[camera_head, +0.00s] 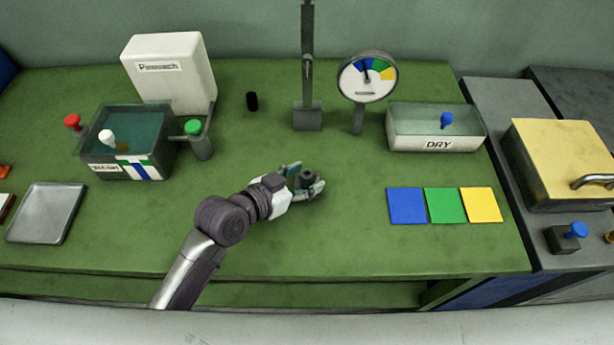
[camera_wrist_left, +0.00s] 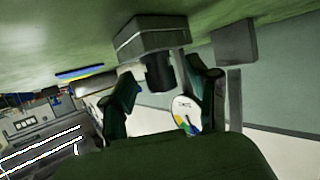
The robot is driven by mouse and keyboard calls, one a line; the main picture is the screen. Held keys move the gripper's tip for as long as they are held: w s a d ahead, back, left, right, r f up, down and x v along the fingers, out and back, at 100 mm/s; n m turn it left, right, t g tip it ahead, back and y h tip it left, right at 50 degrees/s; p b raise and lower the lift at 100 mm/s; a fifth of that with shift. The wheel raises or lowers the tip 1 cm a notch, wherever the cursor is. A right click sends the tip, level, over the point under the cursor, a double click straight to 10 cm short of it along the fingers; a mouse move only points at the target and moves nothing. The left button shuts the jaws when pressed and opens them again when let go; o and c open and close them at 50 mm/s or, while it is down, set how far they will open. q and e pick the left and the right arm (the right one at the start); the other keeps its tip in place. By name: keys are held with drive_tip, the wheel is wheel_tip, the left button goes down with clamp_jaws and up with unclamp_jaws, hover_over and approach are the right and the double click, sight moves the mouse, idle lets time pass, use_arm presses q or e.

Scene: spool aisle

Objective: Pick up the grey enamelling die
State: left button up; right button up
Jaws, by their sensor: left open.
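The grey enamelling die is a grey block with a dark round knob (camera_head: 306,177). Contact with the knob cannot be told. The gripper hides most of the block in the head view. My right gripper is not in view.
Behind stand a grey post (camera_head: 307,116), a dial gauge (camera_head: 367,78) and a DRY tray (camera_head: 433,144). A dark bath (camera_head: 128,165) and a flat tray (camera_head: 45,214) lie left. Coloured squares (camera_head: 444,206) lie right. The bench in front of the gripper is clear.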

use_arm(q)
drive_tip(key=shift+w+d+f, duration=0.25)
drive_tip(key=shift+w+d, duration=0.15)
drive_tip(key=shift+w, duration=0.05)
clamp_jaws()
